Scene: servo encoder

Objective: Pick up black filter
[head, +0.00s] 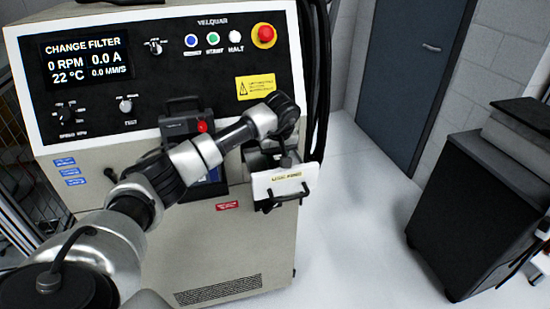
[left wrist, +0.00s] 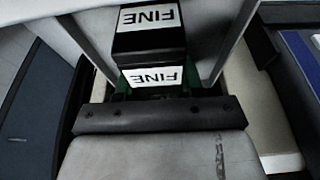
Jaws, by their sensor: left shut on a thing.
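The black filter (left wrist: 150,45) shows in the left wrist view as a dark block with white FINE labels, upside down in the picture. It sits between the pale walls of the open drawer (left wrist: 232,45). In the head view the drawer's white front (head: 285,183) with a black handle sticks out of the machine, and the filter is hidden behind my arm and that front. My left gripper (head: 287,160) reaches down into the drawer and is shut on the filter; its fingertips are mostly hidden. My right gripper is not in view.
The machine's control panel (head: 170,75) reads CHANGE FILTER and has a red stop button (head: 264,36). Black cables (head: 318,80) hang at its right side. A dark cabinet (head: 470,215) stands at the right. The floor (head: 350,230) between is clear.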

